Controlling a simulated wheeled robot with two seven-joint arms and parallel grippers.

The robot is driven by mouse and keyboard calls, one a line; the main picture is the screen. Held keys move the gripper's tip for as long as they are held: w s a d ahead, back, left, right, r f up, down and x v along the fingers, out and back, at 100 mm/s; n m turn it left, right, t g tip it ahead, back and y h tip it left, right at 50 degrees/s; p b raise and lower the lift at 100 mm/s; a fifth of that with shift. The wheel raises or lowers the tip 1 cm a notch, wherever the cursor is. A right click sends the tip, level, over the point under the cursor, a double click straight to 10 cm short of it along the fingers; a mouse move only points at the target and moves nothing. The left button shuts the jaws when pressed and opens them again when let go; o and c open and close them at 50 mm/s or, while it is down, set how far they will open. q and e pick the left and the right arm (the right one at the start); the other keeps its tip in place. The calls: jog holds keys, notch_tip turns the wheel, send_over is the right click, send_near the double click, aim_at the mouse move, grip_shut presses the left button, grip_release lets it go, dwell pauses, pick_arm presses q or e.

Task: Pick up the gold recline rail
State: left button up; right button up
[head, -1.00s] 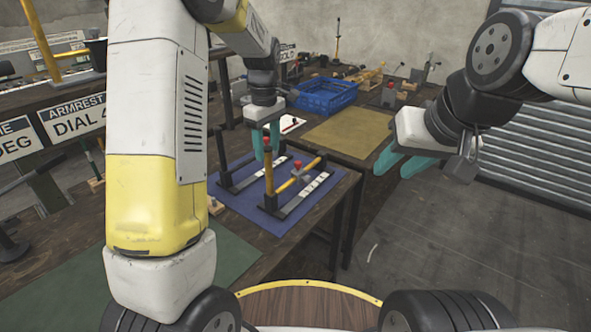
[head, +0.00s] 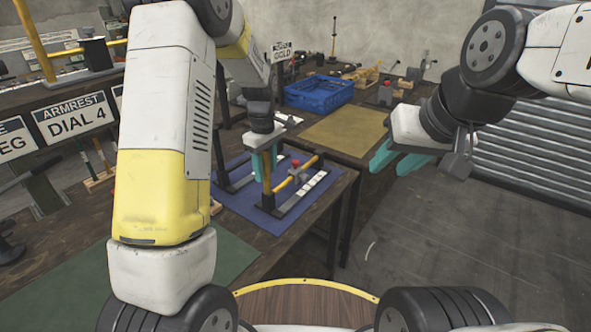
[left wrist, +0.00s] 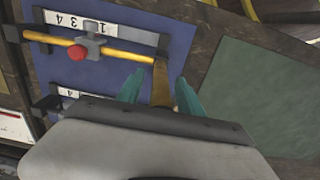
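A gold rail (head: 303,171) spans a black stand with a white numbered strip on the blue mat. A grey slider with a red knob (head: 295,163) sits on it. In the left wrist view the rail (left wrist: 127,55) runs across the upper left. A gold upright (head: 266,172) rises at its near end. My left gripper (head: 264,166) points down around this upright; in the wrist view the upright (left wrist: 161,84) stands between the parted teal fingers, with narrow gaps. Contact cannot be told. My right gripper (head: 396,160) is open and empty, off to the right.
A second black stand (head: 225,185) is beside the first on the blue mat (head: 255,215). A blue crate (head: 320,95) and a tan mat (head: 345,132) lie farther back. A green mat (left wrist: 265,95) lies beside the blue one. Open floor is at right.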

pick_arm(q)
grip_shut()
jog(key=shift+r, duration=0.1)
dwell(1.1)
